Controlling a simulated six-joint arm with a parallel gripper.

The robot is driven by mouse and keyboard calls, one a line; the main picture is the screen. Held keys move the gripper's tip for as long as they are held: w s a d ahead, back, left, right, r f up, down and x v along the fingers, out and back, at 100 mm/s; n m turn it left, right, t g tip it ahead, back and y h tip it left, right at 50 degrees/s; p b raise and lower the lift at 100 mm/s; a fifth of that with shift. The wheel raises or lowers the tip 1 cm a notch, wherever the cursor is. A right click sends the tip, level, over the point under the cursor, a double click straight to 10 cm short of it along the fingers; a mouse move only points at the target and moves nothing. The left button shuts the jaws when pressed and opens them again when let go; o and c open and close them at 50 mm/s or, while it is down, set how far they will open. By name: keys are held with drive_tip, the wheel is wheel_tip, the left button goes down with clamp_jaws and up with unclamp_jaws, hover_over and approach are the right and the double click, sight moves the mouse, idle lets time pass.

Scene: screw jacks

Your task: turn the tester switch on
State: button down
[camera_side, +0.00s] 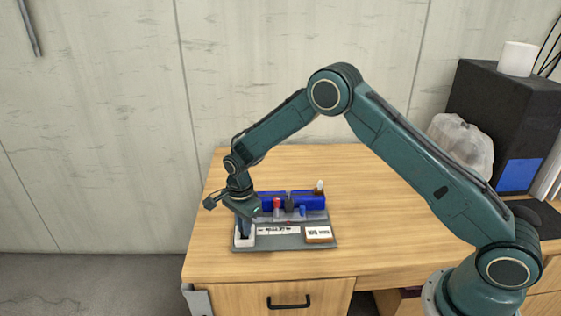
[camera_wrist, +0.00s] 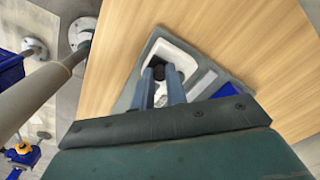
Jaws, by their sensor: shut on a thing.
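A grey tester board (camera_side: 285,243) lies on the wooden table. At its front left corner is a white housing (camera_side: 236,241), which also shows in the wrist view (camera_wrist: 184,49). My gripper (camera_side: 244,232) points down into this housing. In the wrist view its two fingers (camera_wrist: 160,73) are shut on a small dark knob (camera_wrist: 158,72) inside the white rim. I take the knob to be the tester switch; the fingers hide most of it, and its setting cannot be told.
Blue blocks (camera_side: 310,201) line the board's back, with a red-topped piece (camera_side: 277,203) before them. A white-faced box (camera_side: 318,233) sits front right. A black box (camera_side: 500,110) and a clear bag (camera_side: 461,145) stand right.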

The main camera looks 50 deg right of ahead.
drive_tip(key=c, duration=1.4)
unclamp_jaws()
drive_tip(key=shift+r, duration=0.15)
wheel_tip(320, 180, up, 14)
drive_tip(key=shift+f, duration=0.2)
drive_tip(key=shift+r, duration=0.1)
